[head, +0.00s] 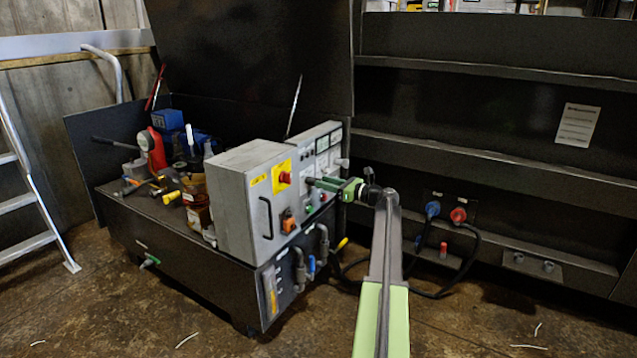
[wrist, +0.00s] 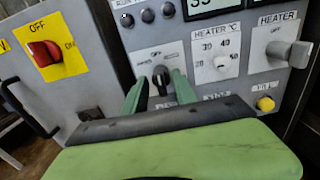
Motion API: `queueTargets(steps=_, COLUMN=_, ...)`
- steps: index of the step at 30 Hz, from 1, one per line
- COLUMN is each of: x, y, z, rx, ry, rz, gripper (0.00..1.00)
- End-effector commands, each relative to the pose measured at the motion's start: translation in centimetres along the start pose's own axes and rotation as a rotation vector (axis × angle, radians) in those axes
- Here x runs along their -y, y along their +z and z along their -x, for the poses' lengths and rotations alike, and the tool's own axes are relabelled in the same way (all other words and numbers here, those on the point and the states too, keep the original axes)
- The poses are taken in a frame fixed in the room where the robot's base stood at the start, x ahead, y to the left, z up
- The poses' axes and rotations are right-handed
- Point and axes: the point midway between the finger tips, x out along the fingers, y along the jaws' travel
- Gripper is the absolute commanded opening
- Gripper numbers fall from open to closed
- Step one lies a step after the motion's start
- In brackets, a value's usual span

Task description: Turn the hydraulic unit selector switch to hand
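The selector switch (wrist: 161,78) is a black knob on a pale grey plate, with OFF printed above it and small, hard-to-read labels at either side. In the wrist view its pointer stands roughly upright, towards OFF. My green gripper (wrist: 160,80) is at the panel, one finger on each side of the knob. A gap shows between the knob and each finger, so the gripper is open around it; I cannot tell how deep the fingers reach.
A red OFF/ON switch (wrist: 44,52) on a yellow plate is at left. A white heater temperature dial (wrist: 222,63), a grey heater switch (wrist: 290,52) and a yellow button (wrist: 265,104) are at right. Hoses and cables (head: 465,260) hang right of the unit.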

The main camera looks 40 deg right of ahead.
Motion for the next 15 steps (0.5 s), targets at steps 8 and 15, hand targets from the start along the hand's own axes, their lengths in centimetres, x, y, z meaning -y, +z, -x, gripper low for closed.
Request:
queueTargets(steps=8, x=0.0, y=0.0, z=-2.8, rx=0.000, ry=0.001, rz=0.000, gripper=0.34)
queueTargets(steps=15, x=-0.1, y=0.0, z=-2.9, rx=0.000, ry=0.002, rz=0.000, gripper=0.34)
